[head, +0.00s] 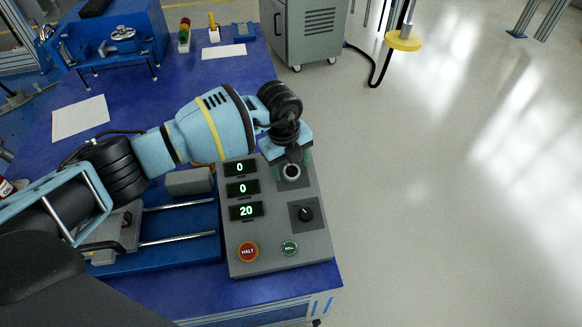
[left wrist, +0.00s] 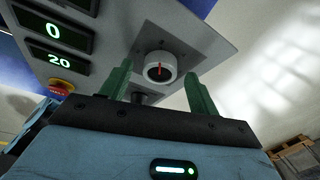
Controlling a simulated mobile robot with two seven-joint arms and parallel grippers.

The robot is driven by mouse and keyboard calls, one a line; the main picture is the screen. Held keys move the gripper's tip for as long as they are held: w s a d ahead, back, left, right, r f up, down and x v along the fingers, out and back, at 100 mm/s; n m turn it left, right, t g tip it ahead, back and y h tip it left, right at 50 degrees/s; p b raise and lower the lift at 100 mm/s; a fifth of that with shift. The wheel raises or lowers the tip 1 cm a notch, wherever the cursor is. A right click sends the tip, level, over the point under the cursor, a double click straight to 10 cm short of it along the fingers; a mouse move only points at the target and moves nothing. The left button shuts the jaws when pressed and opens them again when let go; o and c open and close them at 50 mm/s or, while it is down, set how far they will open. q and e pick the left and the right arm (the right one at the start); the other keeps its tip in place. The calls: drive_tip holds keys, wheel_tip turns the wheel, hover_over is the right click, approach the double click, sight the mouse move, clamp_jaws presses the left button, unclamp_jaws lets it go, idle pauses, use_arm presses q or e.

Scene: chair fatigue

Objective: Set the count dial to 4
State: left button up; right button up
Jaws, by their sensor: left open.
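A grey control panel (head: 265,258) on the blue table carries two dials on its right side. The upper dial (head: 291,173) is a light round knob, and the lower dial (head: 305,213) is dark. I cannot read which one is the count dial. My left gripper (head: 290,158) is open over the upper dial. In the left wrist view, the upper dial (left wrist: 159,68) shows a red pointer mark and sits between the green fingertips, with gaps on both sides. Three displays read 0 (head: 240,168), 0 (head: 242,189) and 20 (head: 246,211). My right gripper is not in view.
A red HALT button (head: 248,251) and a green button (head: 289,248) sit at the panel's near edge. A blue fixture with metal rails (head: 180,241) stands left of the panel. Open floor (head: 430,220) lies to the right.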

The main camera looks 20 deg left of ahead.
use_arm(q)
drive_tip(key=shift+f, duration=0.45)
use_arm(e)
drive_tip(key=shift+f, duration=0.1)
use_arm(q)
drive_tip(key=shift+c, duration=0.3)
drive_tip(key=c, duration=0.9)
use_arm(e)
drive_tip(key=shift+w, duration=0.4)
